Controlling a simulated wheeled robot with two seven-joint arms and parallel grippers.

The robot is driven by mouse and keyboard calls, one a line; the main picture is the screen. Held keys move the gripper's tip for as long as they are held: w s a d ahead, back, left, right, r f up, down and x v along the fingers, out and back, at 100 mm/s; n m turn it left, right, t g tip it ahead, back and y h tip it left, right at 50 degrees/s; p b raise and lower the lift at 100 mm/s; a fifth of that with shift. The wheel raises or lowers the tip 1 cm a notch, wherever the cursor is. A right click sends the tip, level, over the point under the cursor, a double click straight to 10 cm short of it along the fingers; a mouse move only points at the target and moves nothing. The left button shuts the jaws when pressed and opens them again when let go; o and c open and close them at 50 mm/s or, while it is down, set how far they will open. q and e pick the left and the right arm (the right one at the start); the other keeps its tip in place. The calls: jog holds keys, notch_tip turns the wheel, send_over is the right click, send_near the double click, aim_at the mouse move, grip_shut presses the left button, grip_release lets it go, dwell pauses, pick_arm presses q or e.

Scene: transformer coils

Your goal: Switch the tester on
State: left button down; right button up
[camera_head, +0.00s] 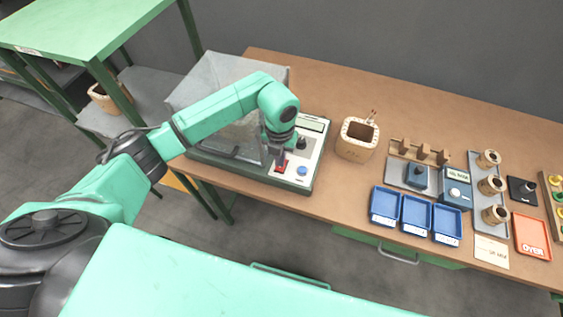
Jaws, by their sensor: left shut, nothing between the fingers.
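The tester (306,184) is a dark green and white box at the left end of the brown workbench, with a clear, box-like cover on its left part. Its panel shows a dark display at the top, a black knob (301,143), a red switch (281,166) and a blue button (302,170). My left gripper (278,158) points down over the panel, shut and empty, right at the red switch. I cannot tell whether it touches the switch, which it partly hides. The switch's position is too small to read. My right gripper is not in view.
Three blue trays (417,232), a blue meter (455,203), a grey tray with coils (473,165) and a red tray marked ÖVER (518,256) lie further right. A green shelf (75,22) stands at the left.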

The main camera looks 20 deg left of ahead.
pick_arm(q)
jog(key=shift+f+b, duration=0.8)
jog(key=shift+f, duration=0.1)
dwell(0.5)
jog(key=shift+r+p, duration=2.4)
jog(key=shift+r, duration=1.2)
jog(key=shift+s+f, duration=0.1)
jog(key=shift+f, duration=0.05)
